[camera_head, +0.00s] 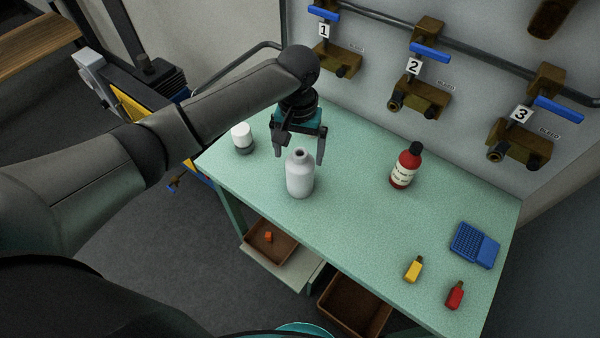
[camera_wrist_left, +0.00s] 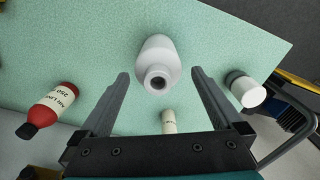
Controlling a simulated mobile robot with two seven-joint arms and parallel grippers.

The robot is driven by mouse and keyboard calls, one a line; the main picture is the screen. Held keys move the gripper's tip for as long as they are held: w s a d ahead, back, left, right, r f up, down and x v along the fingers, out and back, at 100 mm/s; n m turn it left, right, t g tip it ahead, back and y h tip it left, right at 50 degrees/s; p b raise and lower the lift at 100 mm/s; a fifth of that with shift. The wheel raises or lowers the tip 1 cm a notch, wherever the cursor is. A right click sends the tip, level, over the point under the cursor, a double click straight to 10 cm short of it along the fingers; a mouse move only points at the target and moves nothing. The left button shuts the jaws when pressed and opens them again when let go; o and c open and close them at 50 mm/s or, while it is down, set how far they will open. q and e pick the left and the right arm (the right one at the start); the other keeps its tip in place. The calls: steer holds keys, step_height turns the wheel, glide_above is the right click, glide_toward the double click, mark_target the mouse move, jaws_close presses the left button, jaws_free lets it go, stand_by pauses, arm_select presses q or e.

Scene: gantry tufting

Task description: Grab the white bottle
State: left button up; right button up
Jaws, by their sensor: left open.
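The white bottle (camera_head: 300,178) stands upright and uncapped on the green table, left of centre in the head view. In the left wrist view the white bottle (camera_wrist_left: 158,58) shows its dark open mouth, between and beyond the fingertips. My left gripper (camera_head: 300,157) points down just behind the bottle, its fingers spread and empty. In the left wrist view the left gripper (camera_wrist_left: 160,74) has a wide gap between its fingers, and neither visibly touches the bottle. My right gripper is not in view.
A red bottle (camera_head: 405,166) stands to the right, and a white-topped jar (camera_head: 242,138) to the left. A blue box (camera_head: 474,245) and small yellow (camera_head: 413,269) and red (camera_head: 454,295) bottles sit farther right. Numbered valves (camera_head: 420,80) line the wall. The middle of the table is clear.

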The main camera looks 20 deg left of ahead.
arm_select(q)
step_height(320, 180, down, 4)
steer(key=shift+w+d+f, duration=0.1)
steer(key=shift+d+f, duration=0.05)
steer(key=shift+c, duration=0.2)
steer(key=c, duration=1.4)
steer(key=shift+c, duration=0.2)
